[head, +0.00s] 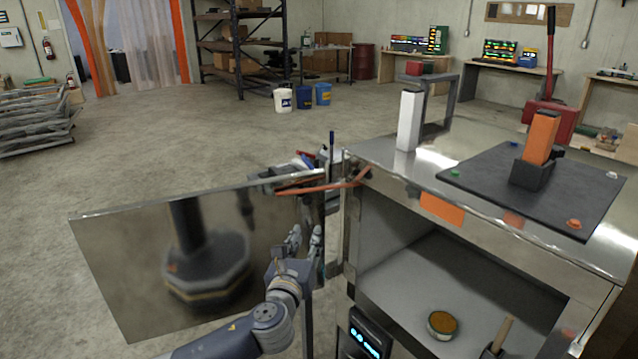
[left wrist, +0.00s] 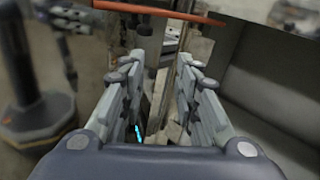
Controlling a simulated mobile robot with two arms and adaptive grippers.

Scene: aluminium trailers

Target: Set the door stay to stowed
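The door stay is an orange-red bar (head: 318,188) at the top of the hinge side, running from the trailer's front corner to the open door. It also crosses the top of the left wrist view (left wrist: 158,11). The polished metal door (head: 150,262) stands wide open to the left of the cabinet opening. My left gripper (head: 306,237) is open, with its fingers pointing up just below the bar and in front of the door's hinge-side edge. In the left wrist view the fingers (left wrist: 160,75) are apart, and the bar lies beyond their tips, not between them. My right gripper is not seen.
The metal cabinet (head: 470,218) stands at right, with a round tin (head: 442,324) inside. On top are a black mat (head: 480,180), an orange-handled block (head: 540,137) and a white post (head: 409,120).

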